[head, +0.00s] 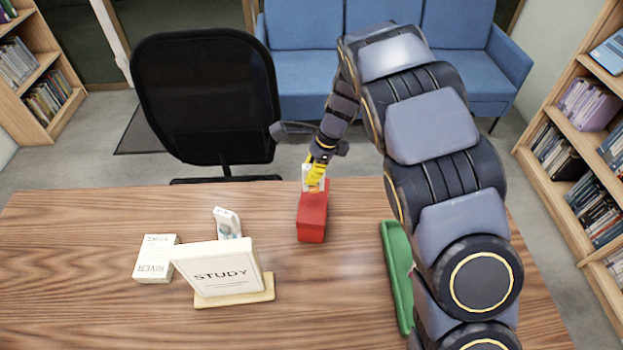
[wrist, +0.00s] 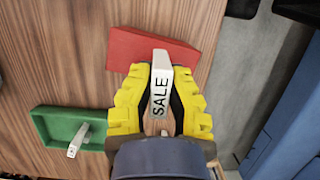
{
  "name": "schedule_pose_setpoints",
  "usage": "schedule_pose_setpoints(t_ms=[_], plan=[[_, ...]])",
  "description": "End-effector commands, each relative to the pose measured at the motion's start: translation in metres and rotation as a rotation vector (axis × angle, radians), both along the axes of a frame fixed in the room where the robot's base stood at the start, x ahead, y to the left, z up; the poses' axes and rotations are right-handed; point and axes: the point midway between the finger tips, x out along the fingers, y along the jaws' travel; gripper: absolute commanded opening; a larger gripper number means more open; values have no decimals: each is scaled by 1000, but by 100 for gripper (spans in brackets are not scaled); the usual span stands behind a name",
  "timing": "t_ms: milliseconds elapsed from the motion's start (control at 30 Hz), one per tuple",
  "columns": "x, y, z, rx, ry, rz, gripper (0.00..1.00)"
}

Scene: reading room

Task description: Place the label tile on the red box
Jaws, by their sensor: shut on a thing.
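My gripper (head: 315,173) has yellow fingers and is shut on the label tile (wrist: 160,88), a white piece reading "SALE" in the wrist view. In the head view the tile (head: 307,185) is a small pale patch, partly hidden by the fingers. The red box (head: 312,220) lies on the table, and the gripper is at its far end. In the wrist view the tile's far end overlaps the red box (wrist: 140,46). I cannot tell whether they touch. The fingers (wrist: 160,78) sit on both sides of the tile.
A green tray (head: 393,265) lies right of the box, partly hidden by my arm. A small white piece (wrist: 76,140) shows at the tray in the wrist view. A "STUDY" sign (head: 222,270), a small white item (head: 227,223) and a white box (head: 156,259) stand left.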

Motion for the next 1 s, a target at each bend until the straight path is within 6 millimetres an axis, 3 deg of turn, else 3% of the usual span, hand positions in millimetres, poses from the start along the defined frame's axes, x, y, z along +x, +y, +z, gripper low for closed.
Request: schedule_pose_setpoints(t_ms=[167, 533, 600, 1000], plan=[[-1, 0, -25, -1, 1, 0, 0], [-1, 0, -30, 0, 1, 0, 0], [-1, 0, -30, 0, 0, 0, 34], [0, -1, -23, -2, -3, 0, 34]])
